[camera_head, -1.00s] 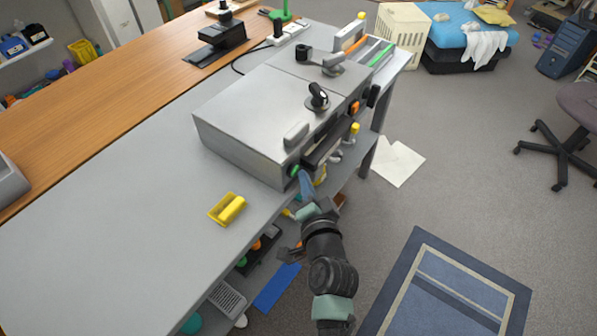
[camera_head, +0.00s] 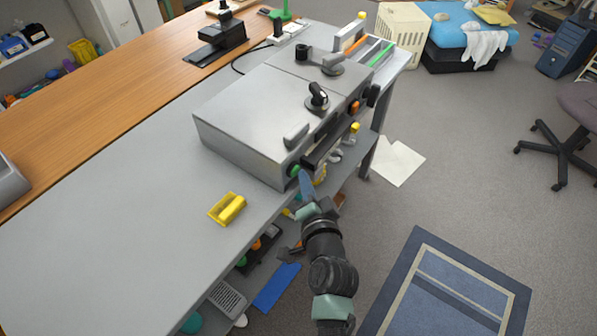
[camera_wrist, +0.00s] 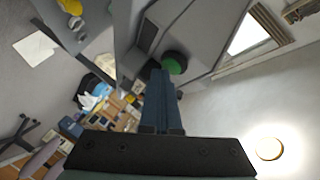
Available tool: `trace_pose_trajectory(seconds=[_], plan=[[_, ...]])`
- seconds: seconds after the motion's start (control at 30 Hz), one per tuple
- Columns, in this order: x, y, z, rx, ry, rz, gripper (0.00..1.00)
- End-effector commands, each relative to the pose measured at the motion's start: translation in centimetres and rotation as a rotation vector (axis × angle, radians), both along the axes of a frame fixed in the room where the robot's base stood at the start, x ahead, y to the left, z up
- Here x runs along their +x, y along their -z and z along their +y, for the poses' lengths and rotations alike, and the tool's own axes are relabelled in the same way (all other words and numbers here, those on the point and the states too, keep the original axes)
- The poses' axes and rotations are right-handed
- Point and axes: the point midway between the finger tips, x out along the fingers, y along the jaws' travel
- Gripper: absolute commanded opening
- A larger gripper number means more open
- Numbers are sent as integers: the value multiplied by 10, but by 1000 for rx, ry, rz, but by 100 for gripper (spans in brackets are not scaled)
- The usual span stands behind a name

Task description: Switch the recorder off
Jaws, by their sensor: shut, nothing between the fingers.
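A grey metal box (camera_head: 245,125), which I take to be the recorder, sits on the bench's right edge. Its front face has a green round button (camera_head: 293,170) at the near lower corner and an orange one (camera_head: 354,107) farther along. My gripper (camera_head: 305,183) is shut and empty in front of the near corner, its fingertips close by the green button. In the wrist view the blue-grey fingers (camera_wrist: 160,76) point at the green button (camera_wrist: 174,63), with the tips just beside or below it. I cannot tell whether they touch it. No on/off marking is readable.
A yellow block-like object (camera_head: 227,208) lies on the grey bench top (camera_head: 110,235). A black knob (camera_head: 317,97) and a handle stand on top of the box. A shelf with small items is below the bench. The floor to the right is open, with a blue rug (camera_head: 450,290).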

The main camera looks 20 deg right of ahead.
Motion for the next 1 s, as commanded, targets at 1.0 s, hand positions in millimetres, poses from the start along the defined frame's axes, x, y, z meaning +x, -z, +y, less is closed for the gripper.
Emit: trace_pose_trajectory(seconds=[1.0], plan=[[8, 0, 8, 1, -5, 1, 0]])
